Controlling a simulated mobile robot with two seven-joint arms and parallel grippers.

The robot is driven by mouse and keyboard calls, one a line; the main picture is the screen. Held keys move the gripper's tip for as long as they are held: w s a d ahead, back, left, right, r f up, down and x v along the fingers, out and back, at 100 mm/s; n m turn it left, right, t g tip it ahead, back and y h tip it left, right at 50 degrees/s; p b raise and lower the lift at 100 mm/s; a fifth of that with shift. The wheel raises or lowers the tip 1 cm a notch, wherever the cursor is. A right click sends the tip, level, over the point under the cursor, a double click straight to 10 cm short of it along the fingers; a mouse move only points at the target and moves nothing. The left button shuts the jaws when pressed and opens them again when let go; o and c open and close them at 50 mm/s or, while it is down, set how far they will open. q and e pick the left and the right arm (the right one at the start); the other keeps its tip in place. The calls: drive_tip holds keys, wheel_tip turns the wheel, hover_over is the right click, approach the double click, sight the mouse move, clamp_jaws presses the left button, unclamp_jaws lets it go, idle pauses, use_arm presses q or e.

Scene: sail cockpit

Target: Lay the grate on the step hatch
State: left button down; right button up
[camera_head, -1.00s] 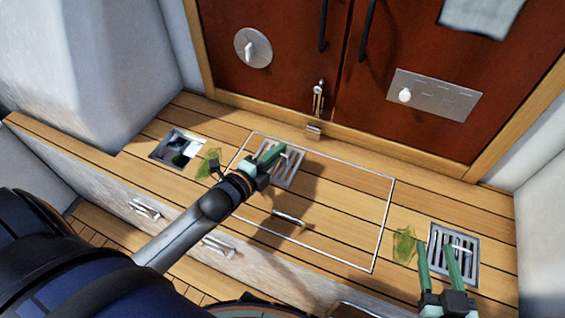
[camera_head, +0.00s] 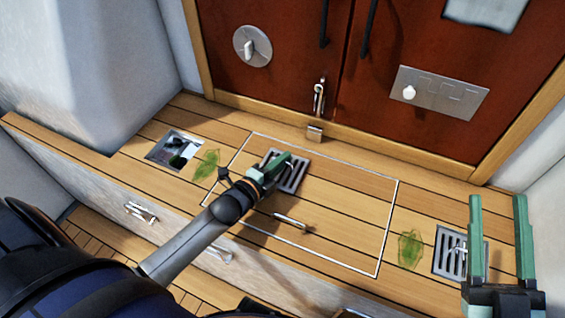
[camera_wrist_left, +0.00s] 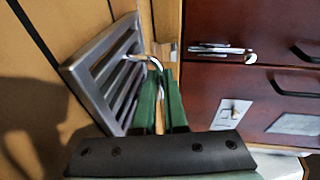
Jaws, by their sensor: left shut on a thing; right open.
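The grate (camera_head: 301,178), a grey slotted metal square with a hooked handle, is over the left part of the step hatch (camera_head: 340,225), a thin-outlined rectangle in the planks. My left gripper (camera_head: 283,160) is shut on the grate's handle. In the left wrist view, the grate (camera_wrist_left: 88,75) is close to the wood; I cannot tell whether it touches. A second slotted grate (camera_head: 447,262) lies flat right of the hatch, its handle partly behind a finger. My right gripper (camera_head: 497,197) is open and empty above it, covering part of it.
A square opening (camera_head: 165,157) is in the planks at the left. Green leafy pieces lie beside it (camera_head: 206,163) and by the right grate (camera_head: 410,250). A bar handle (camera_head: 290,222) is on the hatch. Red doors (camera_head: 290,80) rise behind, with a latch (camera_head: 318,95).

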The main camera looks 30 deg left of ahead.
drive_tip(key=shift+s+r, duration=0.15)
drive_tip(key=shift+r, duration=0.1)
use_arm(q)
drive_tip(key=shift+f, duration=0.15)
use_arm(e)
drive_tip(key=shift+s+r+y, duration=0.2)
drive_tip(key=shift+r+y, duration=0.05)
drive_tip(key=shift+y, duration=0.25)
use_arm(q)
drive_tip(key=c, duration=1)
unclamp_jaws()
use_arm(e)
drive_tip(key=shift+r+n, duration=0.25)
drive_tip(key=shift+n, duration=0.05)
